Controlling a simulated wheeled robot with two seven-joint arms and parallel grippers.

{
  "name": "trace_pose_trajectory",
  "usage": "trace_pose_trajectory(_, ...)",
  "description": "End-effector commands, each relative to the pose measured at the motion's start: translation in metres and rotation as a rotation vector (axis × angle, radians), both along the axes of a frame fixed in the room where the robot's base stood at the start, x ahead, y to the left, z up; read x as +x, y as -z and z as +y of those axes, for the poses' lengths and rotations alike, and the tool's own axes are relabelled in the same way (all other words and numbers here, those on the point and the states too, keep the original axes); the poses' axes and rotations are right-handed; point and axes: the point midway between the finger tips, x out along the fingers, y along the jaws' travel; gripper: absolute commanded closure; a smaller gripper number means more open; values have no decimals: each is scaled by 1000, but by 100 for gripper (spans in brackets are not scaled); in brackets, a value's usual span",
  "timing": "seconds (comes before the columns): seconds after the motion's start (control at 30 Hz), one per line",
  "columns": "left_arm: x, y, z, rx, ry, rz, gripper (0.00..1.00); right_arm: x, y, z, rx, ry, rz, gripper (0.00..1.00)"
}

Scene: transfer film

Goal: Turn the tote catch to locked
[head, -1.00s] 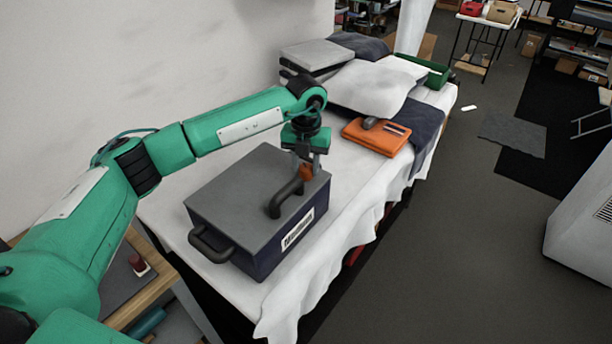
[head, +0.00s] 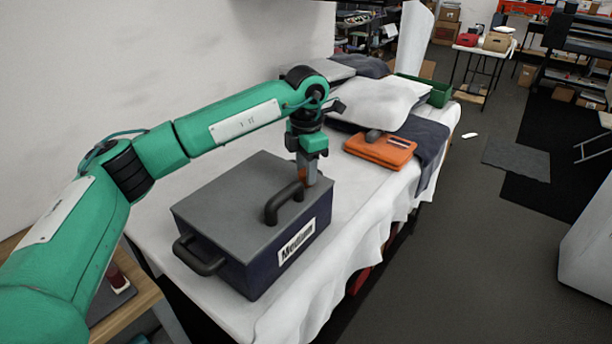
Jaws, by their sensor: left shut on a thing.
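The tote (head: 225,206) is a dark blue box with a grey lid, a black handle on its top and another on its near left side. A white label (head: 297,243) reading "Medium" is on its right face. My left gripper (head: 307,178) points down at the lid's far right corner, just behind the top handle (head: 284,203). Whether the catch stands at locked cannot be told. My right gripper is not in view.
The tote stands on a table with a white cloth (head: 335,215). Behind it lie an orange case (head: 380,150), pillows (head: 376,92) and a green bin (head: 437,92). A wooden side table (head: 128,309) is at lower left.

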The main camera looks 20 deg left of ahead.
Motion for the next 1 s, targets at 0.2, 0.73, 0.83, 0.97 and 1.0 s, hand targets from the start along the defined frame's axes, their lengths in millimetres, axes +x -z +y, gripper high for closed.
trace_pose_trajectory(0.2,1,0,0,-1,95,-3,89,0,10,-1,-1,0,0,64)
trace_pose_trajectory(0.73,0,-1,-1,-1,147,-3,89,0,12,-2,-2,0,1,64)
trace_pose_trajectory(0.83,0,-1,-1,-1,146,-3,89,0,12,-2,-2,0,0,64)
trace_pose_trajectory(0.97,0,-1,-1,-1,146,-2,46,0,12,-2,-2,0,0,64)
trace_pose_trajectory(1.0,0,-1,-1,-1,146,-2,44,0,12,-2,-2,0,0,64)
